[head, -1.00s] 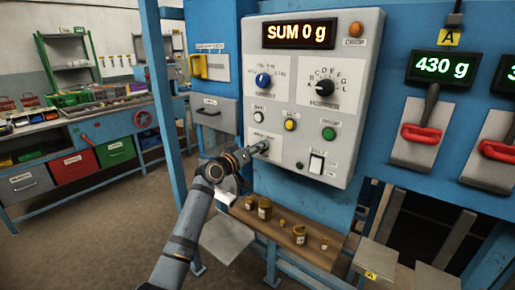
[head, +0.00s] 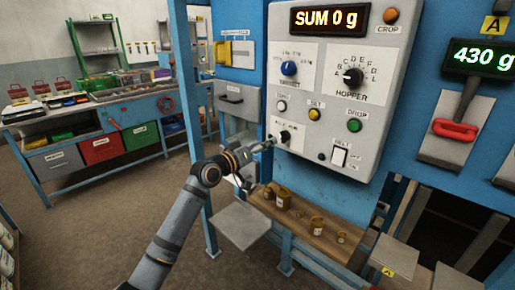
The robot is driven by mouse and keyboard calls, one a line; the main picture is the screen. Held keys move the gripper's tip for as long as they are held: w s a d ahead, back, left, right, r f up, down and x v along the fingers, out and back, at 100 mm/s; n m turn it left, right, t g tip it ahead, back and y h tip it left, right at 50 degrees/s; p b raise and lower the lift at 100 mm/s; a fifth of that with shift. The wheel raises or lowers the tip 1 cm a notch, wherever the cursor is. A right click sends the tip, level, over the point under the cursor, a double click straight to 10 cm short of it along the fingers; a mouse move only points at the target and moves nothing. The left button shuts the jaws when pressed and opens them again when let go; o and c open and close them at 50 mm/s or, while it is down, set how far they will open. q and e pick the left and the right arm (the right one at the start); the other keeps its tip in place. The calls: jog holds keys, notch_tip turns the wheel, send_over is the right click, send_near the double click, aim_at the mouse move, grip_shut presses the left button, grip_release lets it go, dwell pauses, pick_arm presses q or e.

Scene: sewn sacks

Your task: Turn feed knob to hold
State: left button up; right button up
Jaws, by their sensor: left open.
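The grey control panel (head: 335,90) stands on a blue frame. A small black knob (head: 285,136) sits on a white label plate at its lower left; this looks like the feed knob, but its lettering is too small to read surely. A blue knob (head: 289,68) and a black knob labelled HOPPER (head: 353,78) sit above. My left gripper (head: 270,143) is open, just left of and slightly below the small knob. It appears apart from the knob, though the depth is hard to judge. My right gripper is out of view.
A wooden shelf (head: 300,222) with several small brown weights lies below. A blue post (head: 192,110) stands left of the panel. A workbench (head: 100,110) is farther left.

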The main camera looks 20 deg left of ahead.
pick_arm(q)
jog(key=shift+v, duration=1.75)
jog(key=shift+d, duration=0.1)
